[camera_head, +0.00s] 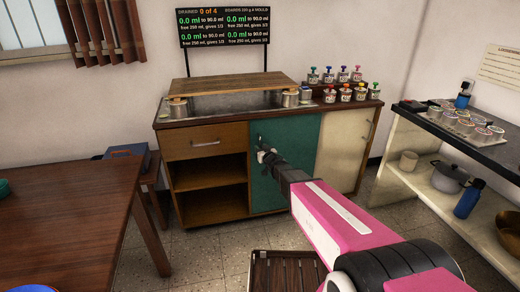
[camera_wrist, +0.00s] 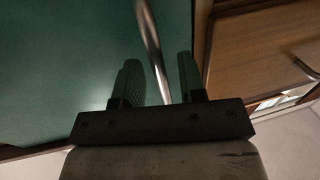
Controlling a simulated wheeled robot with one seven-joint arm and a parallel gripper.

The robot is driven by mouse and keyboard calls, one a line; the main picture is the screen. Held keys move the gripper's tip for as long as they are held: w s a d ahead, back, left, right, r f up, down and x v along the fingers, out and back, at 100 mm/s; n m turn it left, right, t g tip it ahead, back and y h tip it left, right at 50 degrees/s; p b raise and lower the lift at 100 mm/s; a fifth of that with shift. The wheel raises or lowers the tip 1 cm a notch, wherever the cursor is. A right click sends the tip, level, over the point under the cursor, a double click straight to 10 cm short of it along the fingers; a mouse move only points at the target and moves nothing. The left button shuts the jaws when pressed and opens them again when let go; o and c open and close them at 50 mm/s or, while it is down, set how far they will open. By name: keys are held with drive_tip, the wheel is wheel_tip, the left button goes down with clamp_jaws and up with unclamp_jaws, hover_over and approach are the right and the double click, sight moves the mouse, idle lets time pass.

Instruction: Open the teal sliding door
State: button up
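The teal sliding door (camera_head: 270,192) covers the middle bay of the wooden cabinet in the head view. It fills the upper left of the wrist view (camera_wrist: 60,60). A slim metal bar handle (camera_wrist: 150,38) stands on the door near its edge. My gripper (camera_head: 264,152) is at the upper left part of the door. In the wrist view my gripper (camera_wrist: 158,60) is open, with the handle running between its two fingers. Gaps show on both sides of the handle, so the fingers do not appear closed on it. My arm hides part of the door's right side.
Left of the door are a wooden drawer (camera_head: 205,142) and open shelves (camera_head: 210,190). A cream door (camera_head: 345,150) is on the right. Tumblers and pump bottles stand on the counter. A table (camera_head: 75,205) is at left, a slatted stool (camera_head: 285,272) below my arm.

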sight(306, 138)
drive_tip(key=shift+w+a, duration=0.2)
drive_tip(key=shift+w, duration=0.25)
clamp_jaws()
drive_tip(key=w+d, duration=0.2)
drive_tip(key=d, duration=0.7)
drive_tip(key=w+d, duration=0.3)
drive_tip(key=d, duration=0.6)
drive_tip(key=w+d, duration=0.2)
drive_tip(key=d, duration=0.7)
drive_tip(key=shift+w, duration=0.3)
unclamp_jaws()
